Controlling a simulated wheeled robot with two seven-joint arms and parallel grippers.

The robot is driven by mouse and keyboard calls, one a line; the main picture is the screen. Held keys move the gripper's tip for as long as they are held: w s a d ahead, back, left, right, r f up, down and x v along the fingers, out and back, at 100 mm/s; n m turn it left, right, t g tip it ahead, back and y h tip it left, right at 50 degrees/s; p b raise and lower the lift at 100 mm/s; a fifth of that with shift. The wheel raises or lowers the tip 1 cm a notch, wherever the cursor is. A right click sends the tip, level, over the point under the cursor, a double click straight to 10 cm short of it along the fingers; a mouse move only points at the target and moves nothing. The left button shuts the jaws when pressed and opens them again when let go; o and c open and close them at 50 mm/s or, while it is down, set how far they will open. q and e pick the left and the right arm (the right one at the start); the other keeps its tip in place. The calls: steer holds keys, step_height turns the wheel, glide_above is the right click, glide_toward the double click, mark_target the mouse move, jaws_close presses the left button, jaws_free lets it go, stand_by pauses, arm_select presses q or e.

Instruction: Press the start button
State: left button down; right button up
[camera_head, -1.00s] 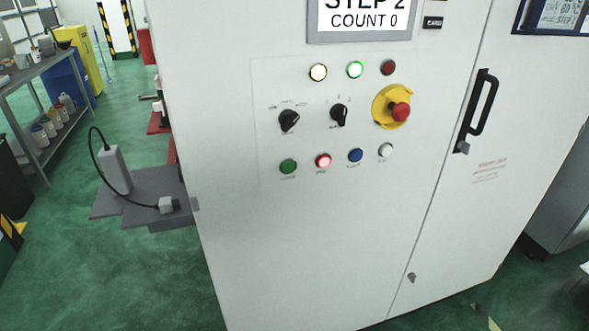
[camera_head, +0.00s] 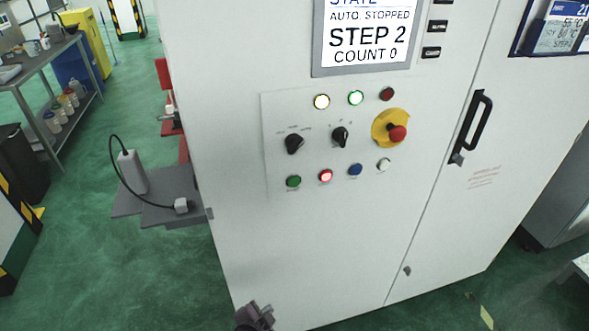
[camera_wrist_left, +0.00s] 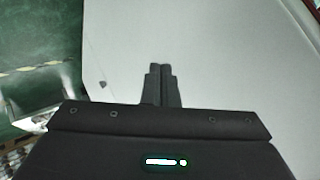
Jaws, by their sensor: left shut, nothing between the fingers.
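The control panel (camera_head: 320,220) is on the front of a white cabinet. Its bottom row has a green button (camera_head: 293,181) at the left, a lit red button (camera_head: 326,176), a blue button (camera_head: 355,170) and a white button (camera_head: 383,164). The labels are too small to read. My left gripper (camera_head: 256,314) shows at the bottom edge of the head view, well below the buttons and apart from them. In the left wrist view its fingers (camera_wrist_left: 161,70) are together and empty, with the pale cabinet face beyond. My right gripper is not in view.
A red emergency stop (camera_head: 397,133) on a yellow plate sits right of two black selector knobs (camera_head: 294,144). The display (camera_head: 366,38) reads AUTO. STOPPED, STEP 2, COUNT 0. A black door handle (camera_head: 473,125) sticks out at the right. A grey shelf (camera_head: 160,205) juts out at the left.

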mark_target(294, 182)
arm_select(q)
steer(key=d+r+m+t+h+p, duration=0.2)
steer(key=d+r, duration=0.3)
steer(key=r, duration=1.2)
steer(key=w+d+r+m+t+h+p, duration=0.1)
steer(key=d+r+m+t+h+p, duration=0.1)
steer(key=r, duration=1.5)
steer(key=d+m+p, duration=0.1)
steer(key=d, duration=0.1)
steer(key=shift+d+p, duration=0.3)
steer(key=shift+d, duration=0.05)
steer(key=shift+w, duration=0.1)
steer(key=shift+w+a+b, duration=0.15)
steer(key=shift+w+a, duration=0.3)
steer(key=shift+w, duration=0.95)
steer(key=shift+w+a+b, duration=0.15)
steer(key=shift+w+a, duration=0.3)
steer(key=shift+w, duration=0.9)
steer(key=shift+w+a+b, duration=0.15)
steer(key=shift+w+a, duration=0.3)
steer(key=shift+w, duration=0.95)
